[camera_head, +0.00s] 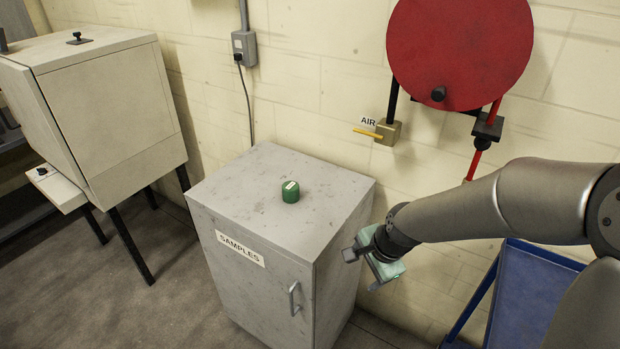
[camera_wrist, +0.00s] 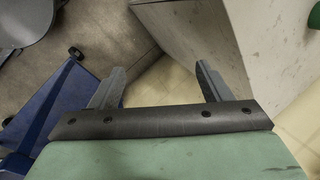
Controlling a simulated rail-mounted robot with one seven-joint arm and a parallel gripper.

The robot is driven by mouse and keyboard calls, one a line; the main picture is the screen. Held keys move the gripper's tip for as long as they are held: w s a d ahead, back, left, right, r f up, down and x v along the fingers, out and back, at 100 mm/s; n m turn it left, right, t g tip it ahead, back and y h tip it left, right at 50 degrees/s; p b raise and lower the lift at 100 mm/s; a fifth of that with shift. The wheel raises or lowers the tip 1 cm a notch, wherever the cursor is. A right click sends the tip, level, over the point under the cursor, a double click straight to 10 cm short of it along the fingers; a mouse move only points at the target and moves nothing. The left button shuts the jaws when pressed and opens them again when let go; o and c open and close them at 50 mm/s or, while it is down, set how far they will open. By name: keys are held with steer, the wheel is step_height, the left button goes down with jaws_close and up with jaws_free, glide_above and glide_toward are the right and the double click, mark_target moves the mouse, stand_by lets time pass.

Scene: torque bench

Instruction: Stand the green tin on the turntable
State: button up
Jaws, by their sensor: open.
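The green tin (camera_head: 290,191) stands upright on top of the grey cabinet (camera_head: 238,189) labelled SAMPLES. A small part of the tin also shows at the top right corner of the wrist view (camera_wrist: 315,14). My gripper (camera_head: 358,269) is to the right of the cabinet, lower than its top and apart from the tin. In the wrist view my gripper (camera_wrist: 158,82) has its two fingers spread wide with nothing between them. I cannot make out a turntable in either view.
A blue cart (camera_head: 530,293) stands at the lower right, under my arm. A red hose reel (camera_head: 458,50) and a yellow-handled air valve (camera_head: 386,132) are on the wall. A beige cabinet on legs (camera_head: 115,115) stands at the left. The cabinet top around the tin is clear.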

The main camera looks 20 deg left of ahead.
steer(key=w+a+f+m+y, duration=0.2)
steer(key=w+a+m, duration=0.1)
steer(key=a, duration=0.2)
steer(key=m+t+y+b, duration=0.3)
steer(key=m+t+y, duration=0.25)
steer(key=m, duration=0.65)
glide_toward(296, 190)
steer(key=shift+g+y, duration=0.25)
steer(key=shift+y, duration=0.1)
steer(key=p+x, duration=0.1)
steer(key=x, duration=0.7)
steer(key=shift+w+d, duration=0.1)
steer(key=shift+w, duration=0.1)
steer(key=x, duration=0.2)
steer(key=p+x, duration=0.1)
steer(key=x, duration=0.2)
steer(key=shift+d+f, duration=0.15)
steer(key=shift+f, duration=0.05)
steer(key=c, duration=1.1)
steer(key=shift+c, duration=0.7)
steer(key=shift+r, duration=0.15)
